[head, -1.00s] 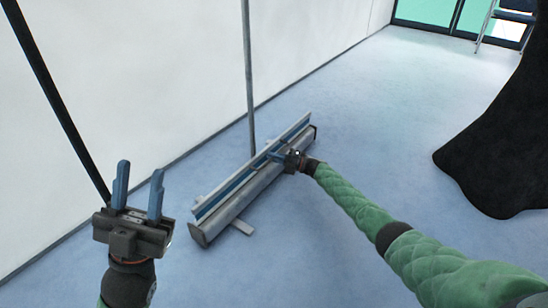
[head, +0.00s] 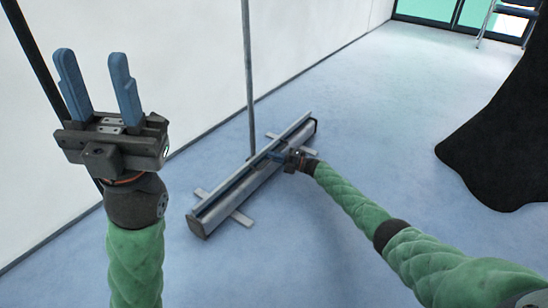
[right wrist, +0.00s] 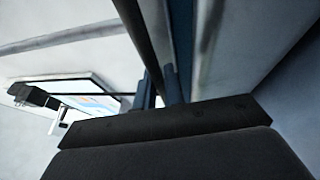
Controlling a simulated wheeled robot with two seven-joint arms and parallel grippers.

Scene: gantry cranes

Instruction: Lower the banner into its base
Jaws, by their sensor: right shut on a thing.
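The banner's base (head: 232,211) is a long grey housing lying on the blue floor, with flat feet sticking out on both sides. The banner's top rail (head: 296,127), a thin grey bar, lies along the top of the base. The rail is very close to the slot; I cannot tell whether it is fully seated. My right gripper (head: 277,156) is shut on the rail near its middle. In the right wrist view its blue fingers (right wrist: 163,90) are partly hidden by dark bars. My left gripper (head: 99,85) is open and empty, raised at the left.
A thin grey pole (head: 248,75) stands upright behind the base. A dark pole (head: 38,70) leans near the white wall (head: 160,45) at left. A black draped cloth (head: 500,150) is at right.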

